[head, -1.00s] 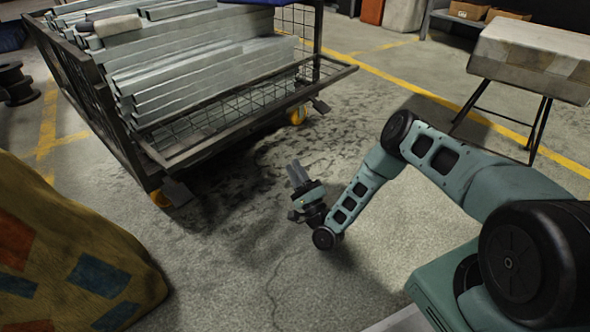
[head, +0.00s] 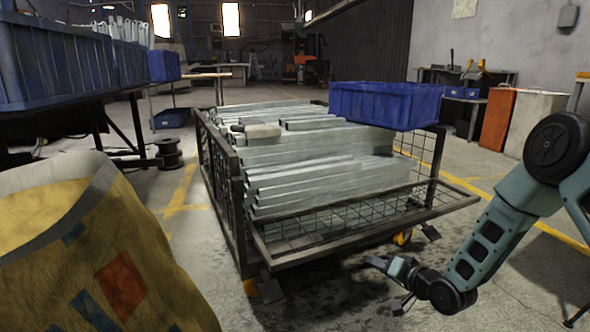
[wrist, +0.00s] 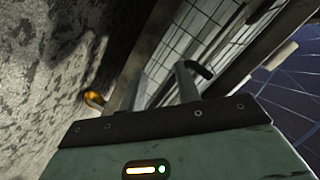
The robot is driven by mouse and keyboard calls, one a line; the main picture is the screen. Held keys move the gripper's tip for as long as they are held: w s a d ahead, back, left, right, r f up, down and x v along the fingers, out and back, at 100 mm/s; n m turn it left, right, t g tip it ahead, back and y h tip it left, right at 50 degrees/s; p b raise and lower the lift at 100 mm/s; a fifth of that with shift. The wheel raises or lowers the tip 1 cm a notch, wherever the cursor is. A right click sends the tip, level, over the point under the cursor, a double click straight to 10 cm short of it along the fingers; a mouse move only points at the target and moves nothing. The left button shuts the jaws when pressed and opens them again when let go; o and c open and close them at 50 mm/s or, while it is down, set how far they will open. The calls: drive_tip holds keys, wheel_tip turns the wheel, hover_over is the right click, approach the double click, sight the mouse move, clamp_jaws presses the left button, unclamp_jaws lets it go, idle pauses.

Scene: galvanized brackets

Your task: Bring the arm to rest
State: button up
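My arm (head: 490,235) comes in from the right side of the head view, bent at the elbow, with its forearm sloping down to the left. My gripper (head: 376,263) is at the low end, in front of the cart's lower right corner and above the floor. No object shows in it.
A wire-mesh cart (head: 350,236) stacked with galvanized bars (head: 310,170) stands just beyond my gripper. A blue bin (head: 386,104) sits at its back right. A large yellow sack (head: 100,250) fills the lower left. Concrete floor (head: 350,310) is open in front.

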drive_tip(key=s+d+r+n+g+h, duration=0.1)
drive_tip(key=s+d+r+g+h, duration=0.15)
drive_tip(key=s+r, duration=0.45)
drive_tip(key=s+d+r+n+g+h, duration=0.1)
drive_tip(key=s+d+r+g+h, duration=0.2)
drive_tip(key=s, duration=0.8)
drive_tip(key=s+d+r+n+g+h, duration=0.1)
drive_tip(key=s+d+r+g, duration=0.35)
drive_tip(key=s, duration=0.55)
drive_tip(key=s+a+r+n+g+p, duration=0.1)
drive_tip(key=s+a+r+n+p, duration=0.4)
drive_tip(key=a+r+p, duration=0.5)
drive_tip(key=s+a+r+n+g+p, duration=0.1)
drive_tip(key=s+a+r+n+p, duration=0.2)
drive_tip(key=s+a+r+p, duration=0.8)
wheel_tip(320, 180, up, 39)
drive_tip(key=w+d+p, duration=0.2)
drive_tip(key=p, duration=3.4)
drive_tip(key=shift+w+f, duration=0.2)
drive_tip(key=shift+w, duration=0.1)
